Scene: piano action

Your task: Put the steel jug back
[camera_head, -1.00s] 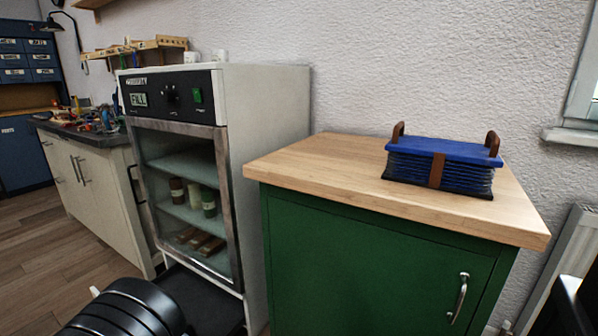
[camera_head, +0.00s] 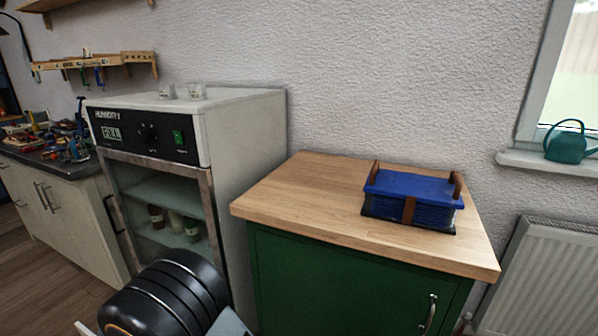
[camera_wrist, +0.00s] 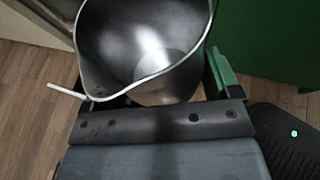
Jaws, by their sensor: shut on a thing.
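The steel jug (camera_wrist: 140,50) fills the upper middle of the wrist view. It is an open metal jug, seen from above into its mouth, and its inside looks empty. My gripper (camera_wrist: 150,98) is shut on the jug, with a green finger part showing at the jug's right side. In the head view the jug and the gripper's fingertips do not show; only my dark arm is at the lower left.
A wood-topped green cabinet (camera_head: 290,210) carries a blue strapped stack (camera_head: 400,188) at its right; its left top is clear. A white humidity cabinet (camera_head: 240,130) stands left, with small jars on top. A green watering can (camera_head: 566,147) sits on the windowsill, above a radiator (camera_head: 550,270).

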